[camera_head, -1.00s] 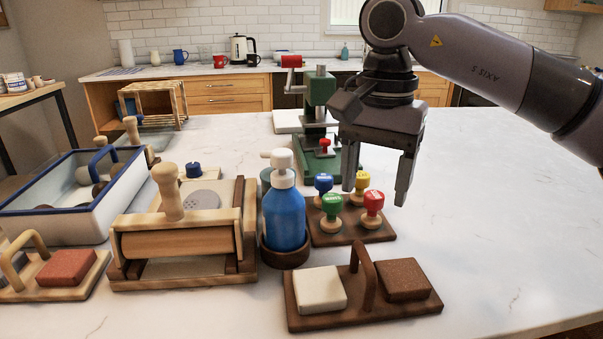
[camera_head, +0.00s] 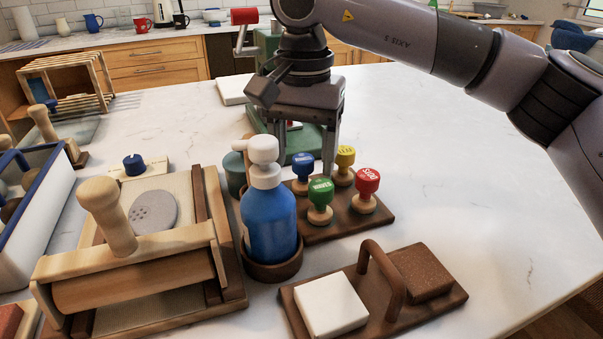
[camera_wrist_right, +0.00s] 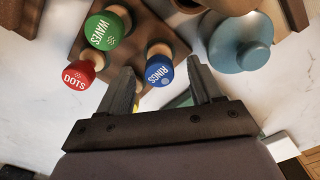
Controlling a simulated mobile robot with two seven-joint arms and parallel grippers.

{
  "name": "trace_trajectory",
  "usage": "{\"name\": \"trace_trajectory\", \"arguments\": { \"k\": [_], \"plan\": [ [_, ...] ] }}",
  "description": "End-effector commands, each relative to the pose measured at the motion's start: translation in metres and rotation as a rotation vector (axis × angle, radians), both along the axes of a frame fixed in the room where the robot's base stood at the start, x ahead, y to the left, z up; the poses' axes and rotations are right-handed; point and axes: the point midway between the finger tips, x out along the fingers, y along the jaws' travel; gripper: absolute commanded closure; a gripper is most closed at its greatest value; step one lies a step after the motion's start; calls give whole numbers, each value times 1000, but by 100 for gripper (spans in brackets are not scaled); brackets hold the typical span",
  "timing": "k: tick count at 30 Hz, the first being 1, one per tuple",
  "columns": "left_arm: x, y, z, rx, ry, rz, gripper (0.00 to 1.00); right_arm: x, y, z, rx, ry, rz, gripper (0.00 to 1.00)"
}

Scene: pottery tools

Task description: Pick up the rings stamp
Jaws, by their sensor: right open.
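The rings stamp has a blue top (camera_head: 303,159) and stands in the brown stamp holder (camera_head: 345,222), at its back left. In the right wrist view its blue head, lettered RINGS (camera_wrist_right: 159,72), shows between my fingertips. My right gripper (camera_head: 306,156) points down over the back left of the holder. It is open and empty, its fingers (camera_wrist_right: 160,67) apart on either side of the blue head in the picture. I cannot tell whether they touch it. My left gripper is out of view.
Close by stand the green waves stamp (camera_head: 320,193), red dots stamp (camera_head: 367,182) and yellow stamp (camera_head: 345,157). A blue pump bottle (camera_head: 268,220) and teal jar (camera_wrist_right: 240,42) stand to the left. A block holder (camera_head: 405,307) lies in front. The table's right is clear.

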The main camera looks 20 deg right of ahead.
Motion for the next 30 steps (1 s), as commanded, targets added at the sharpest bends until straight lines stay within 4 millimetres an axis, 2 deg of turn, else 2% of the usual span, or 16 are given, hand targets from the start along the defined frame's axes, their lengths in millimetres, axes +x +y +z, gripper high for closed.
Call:
{"name": "trace_trajectory", "arguments": {
  "k": [3, 6, 14, 18, 19, 20, 30],
  "plan": [
    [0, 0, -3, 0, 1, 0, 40, -1, -1, -20, 0, 3, -1, 35],
    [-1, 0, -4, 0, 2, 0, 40, -1, -1, -28, 0, 0, -1, 35],
    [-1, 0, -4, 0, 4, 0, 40, -1, -1, -30, 0, -1, -2, 35],
    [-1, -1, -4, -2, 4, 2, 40, -1, -1, -30, 1, -1, -2, 80],
    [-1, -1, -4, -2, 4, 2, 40, -1, -1, -30, 1, -1, -2, 90],
    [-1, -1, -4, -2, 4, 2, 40, -1, -1, -30, 1, -1, -2, 96],
    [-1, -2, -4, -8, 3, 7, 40, -1, 0, -29, 1, -1, -2, 96]
  ]
}}
